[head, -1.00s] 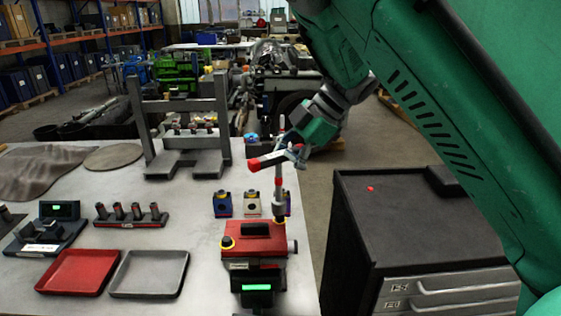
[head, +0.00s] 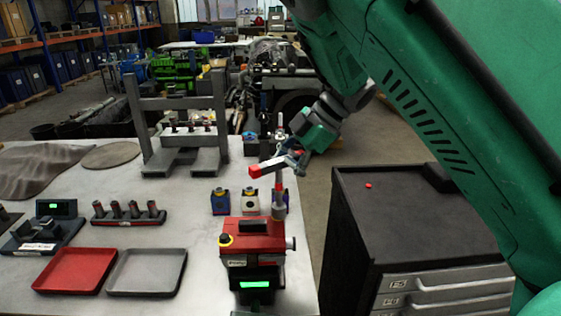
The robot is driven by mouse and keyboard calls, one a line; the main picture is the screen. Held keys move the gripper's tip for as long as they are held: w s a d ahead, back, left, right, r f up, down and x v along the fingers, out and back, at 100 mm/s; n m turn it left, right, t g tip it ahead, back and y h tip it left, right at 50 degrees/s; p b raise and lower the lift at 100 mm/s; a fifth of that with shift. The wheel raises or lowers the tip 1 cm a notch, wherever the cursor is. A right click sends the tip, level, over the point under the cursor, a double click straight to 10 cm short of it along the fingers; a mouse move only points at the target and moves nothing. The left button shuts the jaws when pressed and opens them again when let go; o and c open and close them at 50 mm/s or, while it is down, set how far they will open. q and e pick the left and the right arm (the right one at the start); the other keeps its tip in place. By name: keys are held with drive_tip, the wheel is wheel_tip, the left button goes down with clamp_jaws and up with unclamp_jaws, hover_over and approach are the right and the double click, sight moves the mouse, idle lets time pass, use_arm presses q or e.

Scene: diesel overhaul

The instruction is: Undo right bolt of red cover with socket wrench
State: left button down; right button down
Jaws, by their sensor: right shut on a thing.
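The red cover (head: 254,227) sits on top of a dark unit at the front right of the table. Its left bolt (head: 226,240) shows a yellow ring at the cover's left corner. The socket wrench (head: 279,187) stands upright over the right back corner, with its grey socket down where the right bolt is; that bolt is hidden. My right gripper (head: 291,161) is shut on the socket wrench near its red-ended handle, above and behind the cover. My left gripper is not in view.
A red tray (head: 75,290) and a grey tray (head: 146,291) lie to the left. Blue and white small blocks (head: 221,203) stand behind the cover. A dark drawer cabinet (head: 400,240) stands to the right, past a floor gap. A grey frame (head: 133,117) stands at the back.

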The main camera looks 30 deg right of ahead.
drive_tip(key=shift+r+n+g+y+p, duration=0.15)
drive_tip(key=shift+n+g+y+p, duration=0.25)
drive_tip(key=shift+n, duration=0.3)
drive_tip(key=n+g, duration=0.1)
drive_tip(key=n, duration=0.1)
drive_tip(key=n+g, duration=0.1)
drive_tip(key=n, duration=0.1)
drive_tip(key=n+g, duration=0.2)
drive_tip(key=shift+w+a+y, duration=0.15)
drive_tip(key=shift+w+y, duration=0.15)
drive_tip(key=n+g, duration=0.2)
drive_tip(key=n, duration=0.1)
drive_tip(key=n+g+h, duration=0.1)
drive_tip(key=n, duration=0.2)
drive_tip(key=shift+n+g+h, duration=0.3)
drive_tip(key=shift+g, duration=0.1)
drive_tip(key=n+g+h, duration=0.1)
drive_tip(key=n, duration=0.1)
drive_tip(key=n+h, duration=0.1)
drive_tip(key=n, duration=0.1)
drive_tip(key=n+g+h, duration=0.1)
drive_tip(key=n, duration=0.1)
drive_tip(key=shift+w+a+n+g+h, duration=0.2)
drive_tip(key=shift+a+n+g+h, duration=0.1)
drive_tip(key=shift+n, duration=0.1)
drive_tip(key=n+h, duration=0.3)
drive_tip(key=n, duration=0.2)
drive_tip(key=shift+a, duration=0.15)
